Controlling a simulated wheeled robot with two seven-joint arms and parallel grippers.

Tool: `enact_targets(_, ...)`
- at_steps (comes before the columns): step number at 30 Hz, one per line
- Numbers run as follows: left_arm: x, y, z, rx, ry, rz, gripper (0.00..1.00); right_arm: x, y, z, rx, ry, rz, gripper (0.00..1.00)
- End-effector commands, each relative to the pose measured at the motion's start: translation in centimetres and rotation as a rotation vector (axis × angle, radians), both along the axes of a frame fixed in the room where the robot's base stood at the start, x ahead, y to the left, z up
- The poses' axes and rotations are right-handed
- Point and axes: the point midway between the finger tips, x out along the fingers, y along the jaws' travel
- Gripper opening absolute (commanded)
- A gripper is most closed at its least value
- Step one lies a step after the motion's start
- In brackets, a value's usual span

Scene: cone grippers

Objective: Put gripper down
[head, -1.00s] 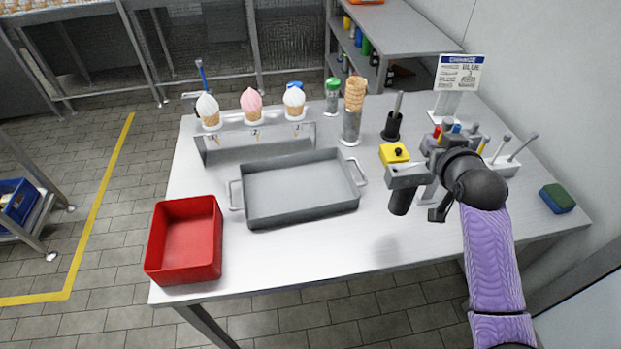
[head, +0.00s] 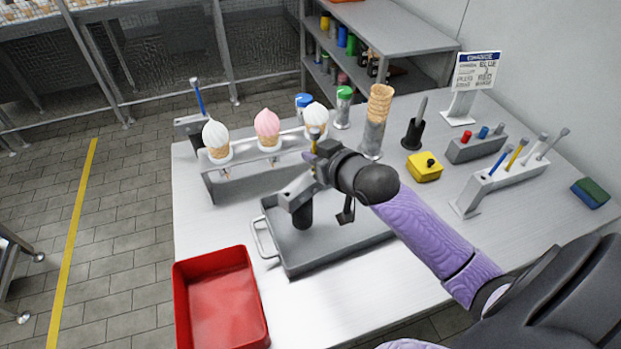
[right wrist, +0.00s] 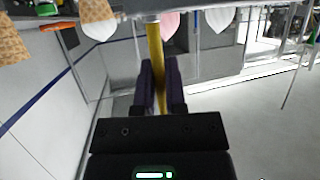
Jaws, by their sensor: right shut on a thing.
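My right gripper (head: 316,152) is over the back part of the grey tray, in front of the cone stand. It is shut on a thin yellow-handled tool (right wrist: 155,62), which stands between the dark fingers in the right wrist view. A white rack (head: 482,190) at the right holds several thin tools. A blue-handled tool (head: 198,96) stands in a grey holder at the back left. My left gripper is not in view.
The cone stand (head: 214,188) holds two white ice creams and a pink one. A waffle-cone stack (head: 380,103), yellow box (head: 424,168) and sign (head: 474,72) stand to the right.

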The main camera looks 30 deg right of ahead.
Motion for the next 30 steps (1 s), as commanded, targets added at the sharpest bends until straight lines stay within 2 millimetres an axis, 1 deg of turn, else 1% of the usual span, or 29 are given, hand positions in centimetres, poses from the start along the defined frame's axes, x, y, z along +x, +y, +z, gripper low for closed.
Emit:
enact_targets(1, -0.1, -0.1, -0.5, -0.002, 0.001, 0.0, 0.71, 0.0, 0.0, -1.0, 0.002, 0.002, -0.001, 0.0)
enact_targets(4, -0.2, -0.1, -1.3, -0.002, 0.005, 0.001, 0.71, 0.0, 0.0, -3.0, 0.002, 0.002, -0.001, 0.0)
enact_targets(6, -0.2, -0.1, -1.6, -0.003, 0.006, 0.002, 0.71, 0.0, 0.0, -3.9, 0.001, 0.001, 0.0, 0.0)
enact_targets(11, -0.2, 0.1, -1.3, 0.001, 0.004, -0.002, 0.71, 0.0, 0.0, -3.6, 0.0, -0.002, 0.0, 0.0)
enact_targets(15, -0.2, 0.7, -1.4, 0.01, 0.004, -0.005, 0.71, 0.0, 0.0, -3.9, 0.0, -0.001, 0.0, 0.0)
enact_targets(16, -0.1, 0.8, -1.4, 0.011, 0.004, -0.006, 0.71, 0.0, 0.0, -3.9, 0.0, 0.001, 0.0, 0.17)
enact_targets(17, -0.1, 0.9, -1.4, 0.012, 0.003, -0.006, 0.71, 0.0, 0.0, -3.9, 0.0, 0.0, 0.0, 0.23)
enact_targets(18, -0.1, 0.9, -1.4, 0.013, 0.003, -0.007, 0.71, 0.0, 0.0, -3.9, 0.0, 0.0, 0.0, 0.31)
enact_targets(21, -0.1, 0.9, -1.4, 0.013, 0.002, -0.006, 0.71, 0.0, 0.0, -3.9, 0.0, 0.0, 0.0, 0.5)
enact_targets(28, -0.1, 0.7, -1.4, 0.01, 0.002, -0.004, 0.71, 0.0, 0.0, -3.9, 0.0, 0.0, -0.001, 0.5)
enact_targets(30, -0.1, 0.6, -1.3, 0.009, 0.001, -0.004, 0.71, 0.0, 0.0, -3.5, -0.001, -0.001, -0.001, 0.5)
